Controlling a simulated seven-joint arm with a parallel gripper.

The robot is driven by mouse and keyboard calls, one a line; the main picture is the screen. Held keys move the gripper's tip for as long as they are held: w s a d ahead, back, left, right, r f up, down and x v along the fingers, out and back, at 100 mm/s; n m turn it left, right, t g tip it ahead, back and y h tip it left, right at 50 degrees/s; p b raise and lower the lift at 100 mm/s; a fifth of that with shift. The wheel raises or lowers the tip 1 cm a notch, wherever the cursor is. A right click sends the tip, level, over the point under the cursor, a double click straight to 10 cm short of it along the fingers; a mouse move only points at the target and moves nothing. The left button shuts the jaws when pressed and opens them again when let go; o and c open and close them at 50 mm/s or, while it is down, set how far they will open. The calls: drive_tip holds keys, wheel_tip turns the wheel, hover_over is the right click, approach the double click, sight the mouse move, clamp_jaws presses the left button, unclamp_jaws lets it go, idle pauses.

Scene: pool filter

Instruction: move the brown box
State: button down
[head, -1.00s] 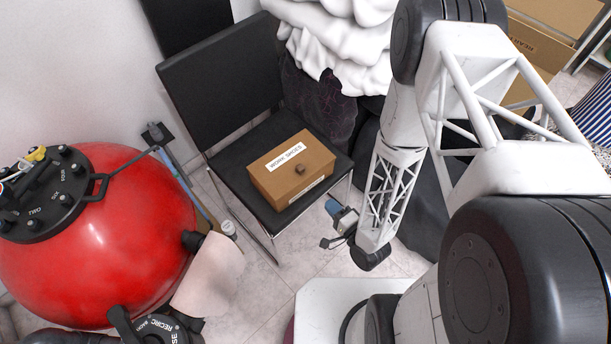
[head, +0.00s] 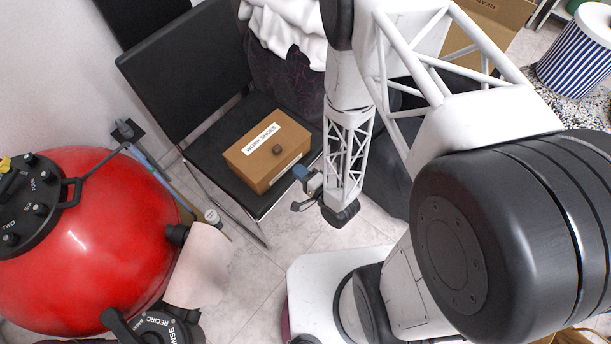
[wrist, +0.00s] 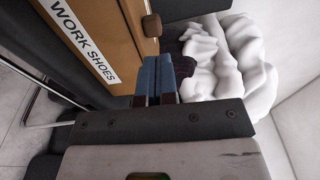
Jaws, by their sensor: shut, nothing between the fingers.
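The brown box (head: 262,158) with a "WORK SHOES" label and a round dark knob sits on the seat of a black chair (head: 205,145). It also fills the upper left of the wrist view (wrist: 118,28), its knob above the fingertips. My gripper (head: 301,173) is just beside the box's right front side, near the seat's front edge. In the wrist view its blue fingers (wrist: 156,72) are together with nothing between them, pointing toward the box's knobbed side. I cannot tell whether they touch the box.
A red pool filter (head: 95,250) stands on the left, with a pinkish sheet (head: 200,265) beside it. White bunched cloth (head: 285,25) lies behind the chair's right side. A cardboard box (head: 490,25) is at the back right. Some tiled floor (head: 265,265) is clear in front.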

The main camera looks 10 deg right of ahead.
sight(280, 158)
drive_tip(key=shift+x, duration=4.1)
drive_tip(key=shift+a, duration=0.1)
drive_tip(key=x, duration=1.5)
drive_tip(key=shift+a+r, duration=0.1)
drive_tip(key=v, duration=1.4)
